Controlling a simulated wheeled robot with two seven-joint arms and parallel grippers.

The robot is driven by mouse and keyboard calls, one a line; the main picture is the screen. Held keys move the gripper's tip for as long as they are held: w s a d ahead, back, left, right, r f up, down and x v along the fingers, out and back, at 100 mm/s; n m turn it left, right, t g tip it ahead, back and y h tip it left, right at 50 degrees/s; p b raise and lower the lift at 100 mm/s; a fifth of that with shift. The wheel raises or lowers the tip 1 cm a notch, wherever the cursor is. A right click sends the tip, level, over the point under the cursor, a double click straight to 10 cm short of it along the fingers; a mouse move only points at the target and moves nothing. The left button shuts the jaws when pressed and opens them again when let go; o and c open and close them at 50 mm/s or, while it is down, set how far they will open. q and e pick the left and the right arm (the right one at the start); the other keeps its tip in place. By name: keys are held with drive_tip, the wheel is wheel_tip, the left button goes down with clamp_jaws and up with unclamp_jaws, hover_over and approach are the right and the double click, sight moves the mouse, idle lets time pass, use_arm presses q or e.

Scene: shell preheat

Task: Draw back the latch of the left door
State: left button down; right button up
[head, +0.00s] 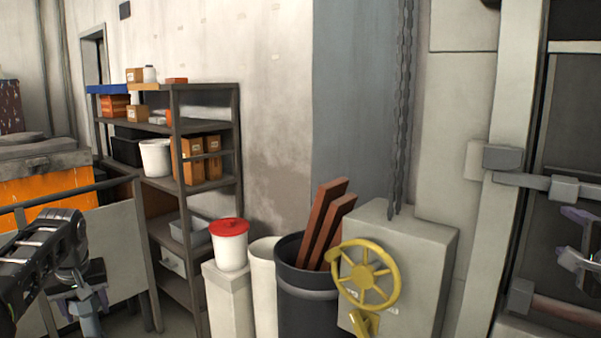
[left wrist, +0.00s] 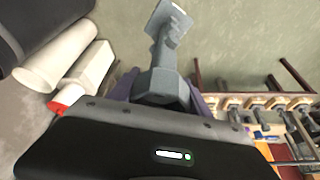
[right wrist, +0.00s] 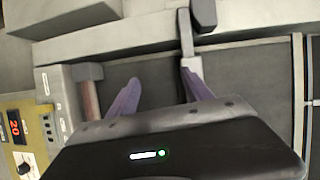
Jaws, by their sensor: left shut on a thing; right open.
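A dark door (head: 570,150) stands at the right edge of the head view. A grey bar (head: 535,181), which looks like the latch, crosses from the frame and carries a small block (head: 565,190). In the right wrist view the bar (right wrist: 187,38) ends by my right finger; I cannot tell if they touch. My right gripper (head: 578,238) is open and empty, just below the bar, its fingers apart in the right wrist view (right wrist: 160,92). My left gripper (head: 88,305) is far left, shut on a grey tool (left wrist: 163,55) with a faceted body and pale tip.
A reddish rod (head: 560,308) in a grey bracket lies below the bar. A control panel (right wrist: 20,130) with a red display is nearby. A cabinet with a yellow handwheel (head: 366,275), a dark bin (head: 305,305) and a loaded shelf (head: 200,125) stand between my grippers.

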drive_tip(key=m+t, duration=0.1)
approach(567, 194)
drive_tip(key=shift+s+a+h, duration=0.15)
drive_tip(key=shift+a+h, duration=0.05)
drive_tip(key=shift+h, duration=0.1)
drive_tip(key=x, duration=1.2)
drive_tip(key=shift+c, duration=0.5)
clamp_jaws()
idle(0.7)
